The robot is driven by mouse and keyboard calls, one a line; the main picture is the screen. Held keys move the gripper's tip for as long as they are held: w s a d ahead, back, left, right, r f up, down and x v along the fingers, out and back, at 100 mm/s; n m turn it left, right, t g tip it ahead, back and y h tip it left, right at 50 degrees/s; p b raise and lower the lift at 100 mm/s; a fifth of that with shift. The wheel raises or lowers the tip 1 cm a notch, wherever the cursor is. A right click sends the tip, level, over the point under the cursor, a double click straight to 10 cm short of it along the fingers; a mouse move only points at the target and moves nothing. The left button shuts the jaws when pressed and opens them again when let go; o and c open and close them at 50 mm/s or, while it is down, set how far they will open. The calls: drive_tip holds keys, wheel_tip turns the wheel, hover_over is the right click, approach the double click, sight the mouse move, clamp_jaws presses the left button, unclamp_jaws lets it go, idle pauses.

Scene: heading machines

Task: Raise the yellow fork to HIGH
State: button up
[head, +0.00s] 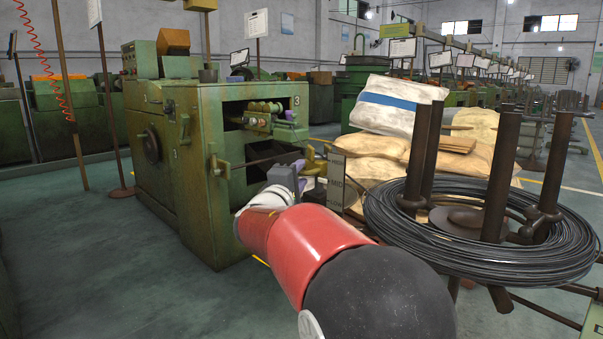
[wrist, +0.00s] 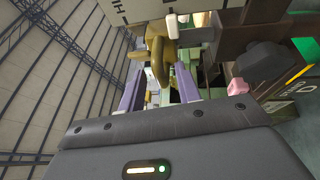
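The yellow fork (wrist: 158,52) shows in the wrist view just beyond and partly between the two purple fingers of my gripper (wrist: 158,78). The fingers stand apart, and I see no clear contact with the fork. The fork's exact level is unclear.
The green heading machine (head: 190,150) stands at left. A wire coil (head: 400,238) on a stand with brown posts (head: 500,170) is close on the right. Sacks (head: 398,105) lie behind. A pink knob (wrist: 238,86) is right of the fingers. Open floor (head: 90,260) lies at front left.

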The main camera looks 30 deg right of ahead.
drive_tip(key=shift+x, duration=1.05)
drive_tip(key=shift+c, duration=0.4)
clamp_jaws()
